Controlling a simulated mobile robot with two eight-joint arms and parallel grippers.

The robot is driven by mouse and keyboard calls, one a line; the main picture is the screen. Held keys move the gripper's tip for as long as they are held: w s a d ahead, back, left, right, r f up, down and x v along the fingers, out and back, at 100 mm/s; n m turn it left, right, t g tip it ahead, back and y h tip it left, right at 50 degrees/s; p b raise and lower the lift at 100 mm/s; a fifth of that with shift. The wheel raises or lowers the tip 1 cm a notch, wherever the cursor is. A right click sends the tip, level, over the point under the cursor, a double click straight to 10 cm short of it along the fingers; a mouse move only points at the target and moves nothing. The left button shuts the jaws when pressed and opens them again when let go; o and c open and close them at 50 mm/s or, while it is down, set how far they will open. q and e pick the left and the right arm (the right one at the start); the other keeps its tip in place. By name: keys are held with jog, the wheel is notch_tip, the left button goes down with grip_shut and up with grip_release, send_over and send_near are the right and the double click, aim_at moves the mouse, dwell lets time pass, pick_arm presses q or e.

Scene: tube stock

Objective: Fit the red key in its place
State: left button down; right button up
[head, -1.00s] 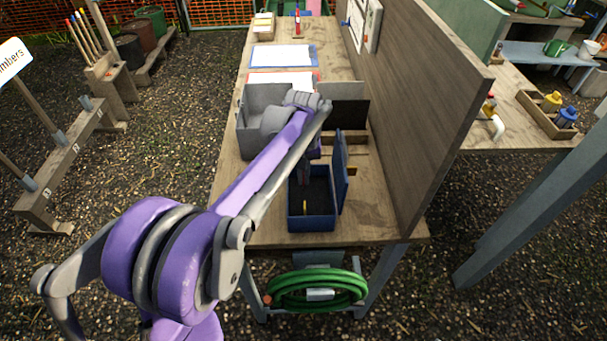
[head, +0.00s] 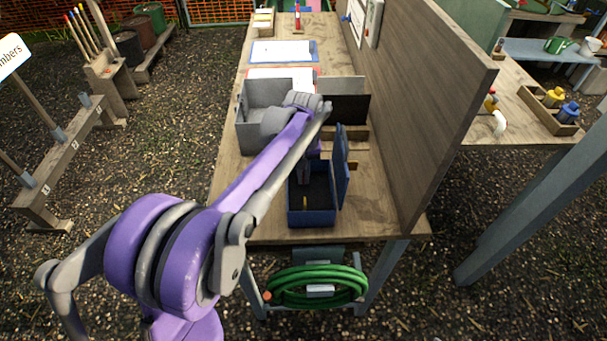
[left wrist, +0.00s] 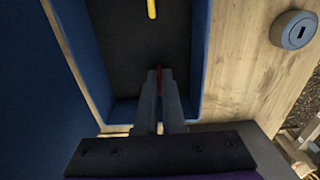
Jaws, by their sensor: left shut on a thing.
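The red key (left wrist: 159,76) shows only as a small red sliver between the fingertips of my left gripper (left wrist: 157,82) in the left wrist view; most of it is hidden. My left gripper is shut on it, over the dark floor of the open blue box (head: 312,218). In the head view my left gripper (head: 304,178) points down into this box, partly behind my arm. A grey round fitting with a dark slot (left wrist: 294,30) is on the wooden surface beside the box in the left wrist view. My right gripper is not in view.
A yellow key-like piece (head: 305,203) is in the box's near part. The blue lid (head: 342,165) stands open on the right. A grey bin (head: 246,125) stands behind, and a tall wooden panel (head: 420,110) bounds the table's right side.

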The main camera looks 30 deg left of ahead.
pick_arm(q)
jog(key=c, duration=0.9)
grip_release()
jog(key=shift+c, duration=0.2)
notch_tip(320, 180, up, 11)
jog(key=shift+p, duration=0.45)
jog(key=shift+f, duration=0.1)
jog(key=s+d+f+m+t+p, duration=0.1)
jog(key=s+d+f, duration=0.4)
jog(key=s, duration=0.5)
jog(key=s+d+f+m+t+p, duration=0.1)
jog(key=s+d+f+m+t, duration=0.3)
jog(key=s, duration=0.7)
jog(key=shift+s+d+f+m+p, duration=0.15)
jog(key=shift+d+f+m+p, duration=0.15)
jog(key=shift+d+f+m, duration=0.3)
